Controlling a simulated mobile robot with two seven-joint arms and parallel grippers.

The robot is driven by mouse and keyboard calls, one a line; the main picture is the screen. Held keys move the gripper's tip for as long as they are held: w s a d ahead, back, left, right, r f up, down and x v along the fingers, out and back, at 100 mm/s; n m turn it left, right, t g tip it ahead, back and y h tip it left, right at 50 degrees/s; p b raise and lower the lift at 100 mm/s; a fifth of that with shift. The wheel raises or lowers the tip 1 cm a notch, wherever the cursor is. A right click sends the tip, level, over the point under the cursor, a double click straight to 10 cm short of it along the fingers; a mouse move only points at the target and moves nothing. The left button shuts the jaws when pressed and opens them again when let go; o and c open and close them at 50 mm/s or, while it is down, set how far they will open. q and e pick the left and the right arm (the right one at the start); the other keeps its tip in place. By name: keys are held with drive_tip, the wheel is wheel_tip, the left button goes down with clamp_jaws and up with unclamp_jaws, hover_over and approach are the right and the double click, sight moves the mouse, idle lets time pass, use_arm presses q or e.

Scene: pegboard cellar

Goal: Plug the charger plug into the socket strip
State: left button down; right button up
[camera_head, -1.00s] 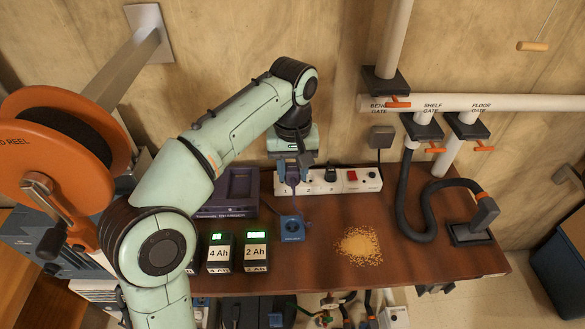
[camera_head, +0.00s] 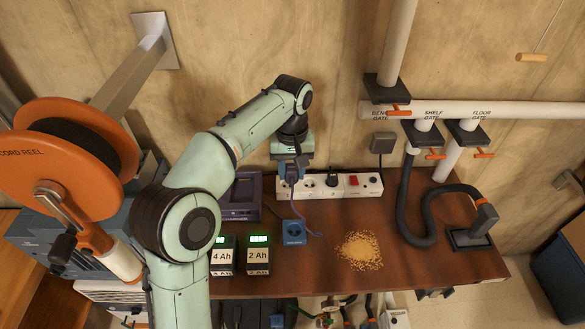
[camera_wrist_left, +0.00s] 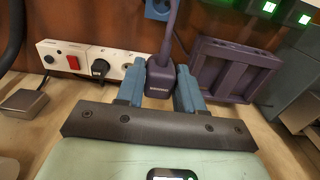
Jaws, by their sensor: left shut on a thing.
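My left gripper (camera_head: 291,168) points down at the left end of the white socket strip (camera_head: 342,192). It is shut on the dark purple charger plug (camera_head: 291,176), which also shows between the blue fingers in the left wrist view (camera_wrist_left: 160,82). The plug is over or at the strip's leftmost socket. I cannot tell whether its pins are in, as the socket is hidden behind it. The strip also shows in the left wrist view (camera_wrist_left: 118,56). Its open socket (camera_head: 309,183) is just right of the plug in the head view. My right gripper is not in view.
A black plug (camera_head: 332,180) and a red switch (camera_head: 353,181) sit farther right on the strip. A blue box (camera_head: 293,233), a purple charger dock (camera_head: 243,196), two batteries (camera_head: 258,256) and a sawdust pile (camera_head: 359,250) are on the bench. A black hose (camera_head: 404,205) lies right.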

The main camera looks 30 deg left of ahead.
use_arm(q)
drive_tip(key=w+a+f+p, duration=0.3)
drive_tip(key=w+a+f, duration=0.3)
drive_tip(key=w+f, duration=0.1)
drive_tip(key=shift+w+a+f, duration=0.15)
drive_tip(key=shift+w+f, duration=0.2)
drive_tip(key=shift+w, duration=0.35)
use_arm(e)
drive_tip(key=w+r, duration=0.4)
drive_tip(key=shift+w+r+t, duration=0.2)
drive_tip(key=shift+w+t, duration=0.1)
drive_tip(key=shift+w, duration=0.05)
use_arm(q)
drive_tip(key=shift+f, duration=0.1)
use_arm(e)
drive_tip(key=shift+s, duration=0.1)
use_arm(q)
drive_tip(key=shift+s+f+b, duration=0.1)
drive_tip(key=shift+f+b, duration=0.2)
drive_tip(key=shift+f, duration=1.05)
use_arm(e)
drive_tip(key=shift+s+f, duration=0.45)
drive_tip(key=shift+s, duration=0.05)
use_arm(q)
drive_tip(key=shift+p, duration=0.4)
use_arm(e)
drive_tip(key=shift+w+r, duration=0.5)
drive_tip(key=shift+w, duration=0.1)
